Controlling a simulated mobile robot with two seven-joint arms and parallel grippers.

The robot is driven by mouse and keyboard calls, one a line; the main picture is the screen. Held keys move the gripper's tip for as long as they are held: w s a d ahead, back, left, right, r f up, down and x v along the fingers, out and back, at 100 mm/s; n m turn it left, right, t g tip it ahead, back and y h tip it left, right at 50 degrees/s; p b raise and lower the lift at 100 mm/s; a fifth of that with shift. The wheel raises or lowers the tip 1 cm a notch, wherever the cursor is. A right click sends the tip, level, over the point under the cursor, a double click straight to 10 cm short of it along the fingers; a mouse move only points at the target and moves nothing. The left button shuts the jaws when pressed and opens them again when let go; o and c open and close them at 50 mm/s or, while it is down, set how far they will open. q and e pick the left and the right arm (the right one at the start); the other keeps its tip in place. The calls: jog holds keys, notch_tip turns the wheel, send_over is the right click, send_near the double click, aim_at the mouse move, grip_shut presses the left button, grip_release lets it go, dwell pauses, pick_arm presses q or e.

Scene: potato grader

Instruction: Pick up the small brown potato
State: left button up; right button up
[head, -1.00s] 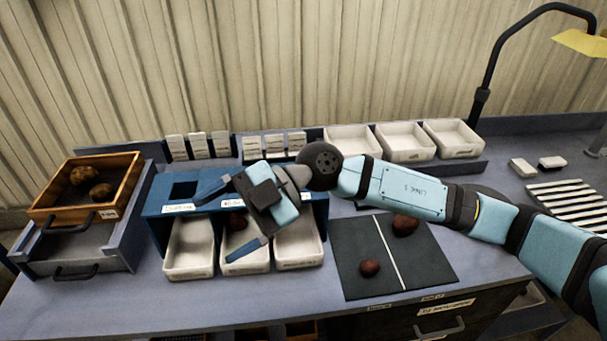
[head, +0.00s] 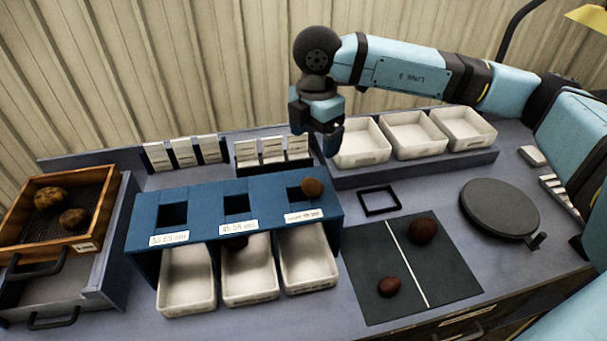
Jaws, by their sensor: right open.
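A small brown potato (head: 312,187) sits at the rightmost square hole of the blue sizing stand (head: 204,195), at the hole's right edge. My right gripper (head: 318,145) is open and points down, above and behind that potato in the picture, apart from it. Two more brown potatoes (head: 74,219) lie in the wooden crate (head: 92,212) at the left. My left gripper is not in view.
White bins (head: 303,258) stand under the stand, with a dark red potato (head: 237,243) in the middle one. Two reddish potatoes (head: 424,230) lie on the dark mat (head: 375,262). A black frame (head: 379,201) and a round dark plate (head: 499,208) lie to the right. White trays (head: 413,135) line the back.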

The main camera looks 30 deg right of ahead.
aim_at(312, 181)
jog(key=f, duration=0.2)
jog(key=f+p, duration=0.1)
jog(key=f, duration=0.4)
jog(key=shift+s, duration=0.35)
jog(key=shift+w+f, duration=0.1)
jog(key=shift+f, duration=0.25)
jog(key=shift+a+f+p, duration=0.1)
jog(key=shift+f+p, duration=0.15)
jog(key=shift+p, duration=0.05)
jog(key=f+p, duration=0.1)
jog(key=f, duration=0.3)
jog(key=shift+a+f+p, duration=0.15)
jog(key=shift+a+p, duration=0.05)
jog(key=shift+p, duration=0.2)
jog(key=shift+f, duration=0.25)
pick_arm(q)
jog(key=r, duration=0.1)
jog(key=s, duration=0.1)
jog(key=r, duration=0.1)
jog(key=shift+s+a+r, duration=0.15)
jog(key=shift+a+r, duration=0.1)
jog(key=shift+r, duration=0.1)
pick_arm(e)
jog(key=shift+c, duration=1.1)
jog(key=c, duration=0.8)
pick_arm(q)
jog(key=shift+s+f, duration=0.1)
